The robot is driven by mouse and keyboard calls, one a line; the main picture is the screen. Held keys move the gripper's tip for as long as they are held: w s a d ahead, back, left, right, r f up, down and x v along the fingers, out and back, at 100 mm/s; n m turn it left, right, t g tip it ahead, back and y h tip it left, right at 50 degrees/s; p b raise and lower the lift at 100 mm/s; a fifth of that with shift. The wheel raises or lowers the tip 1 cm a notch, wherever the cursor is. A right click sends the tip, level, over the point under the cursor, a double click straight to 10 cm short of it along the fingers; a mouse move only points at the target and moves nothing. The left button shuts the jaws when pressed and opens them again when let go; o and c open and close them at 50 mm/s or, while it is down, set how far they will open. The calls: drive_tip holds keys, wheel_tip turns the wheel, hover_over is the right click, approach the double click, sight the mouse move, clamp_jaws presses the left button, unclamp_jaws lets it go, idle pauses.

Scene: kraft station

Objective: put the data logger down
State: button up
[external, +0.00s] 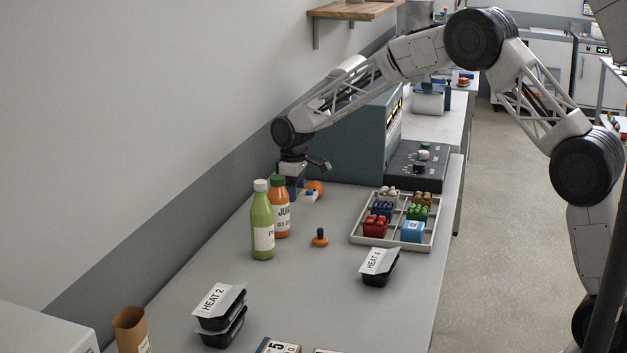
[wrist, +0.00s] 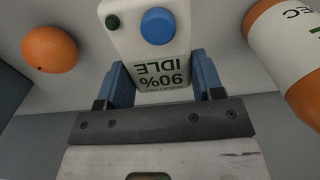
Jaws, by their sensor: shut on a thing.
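The data logger (wrist: 140,48) is a white device with a blue round button, a small dark green button and a screen reading "90% IDLE", upside down in the wrist view. My gripper (wrist: 163,80) is shut on it, with a blue finger on each side. In the external view my gripper (external: 293,187) is low over the far left of the bench, behind the bottles, and the logger (external: 310,197) shows small beside it. I cannot tell whether the logger touches the bench.
An orange fruit (wrist: 50,49) lies close to the logger. A juice bottle (external: 281,215) and a green bottle (external: 262,230) stand just in front. A blue-grey machine (external: 345,140) is behind. A compartment tray (external: 356,236) is to the right.

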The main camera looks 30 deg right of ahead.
sight(294, 214)
drive_tip(key=shift+f, duration=2.45)
drive_tip(key=shift+f, duration=0.15)
drive_tip(key=o, duration=0.9)
drive_tip(key=shift+o, duration=0.2)
wheel_tip(294, 214, up, 12)
drive_tip(key=shift+r, duration=0.15)
